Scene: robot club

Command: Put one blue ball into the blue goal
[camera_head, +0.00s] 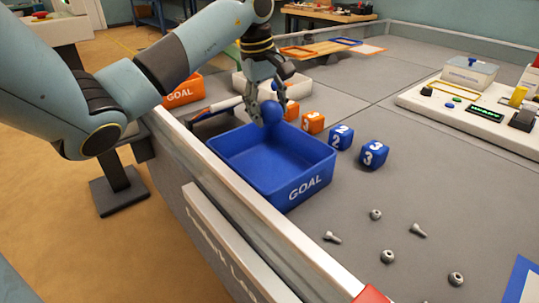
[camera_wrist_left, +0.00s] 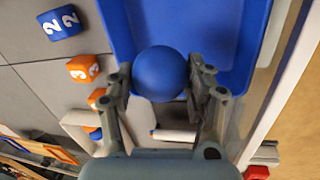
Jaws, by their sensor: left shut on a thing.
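My left gripper (camera_head: 264,102) is shut on a blue ball (camera_head: 270,112). It holds the ball above the far edge of the blue goal (camera_head: 228,176), an open blue bin marked GOAL on the field by the side wall. In the left wrist view the ball (camera_wrist_left: 160,73) sits between both fingers (camera_wrist_left: 160,82), with the blue goal (camera_wrist_left: 232,25) behind it. The ball hides part of the bin's rim. The bin floor that shows is empty. My right gripper is not in view.
Blue number cubes (camera_head: 373,154) and orange cubes (camera_head: 313,122) stand right of the goal. An orange goal (camera_head: 184,91) and a pale bin (camera_head: 305,87) stand behind. Several bolts and nuts (camera_head: 387,256) lie in front. A control panel (camera_head: 475,115) is at the right.

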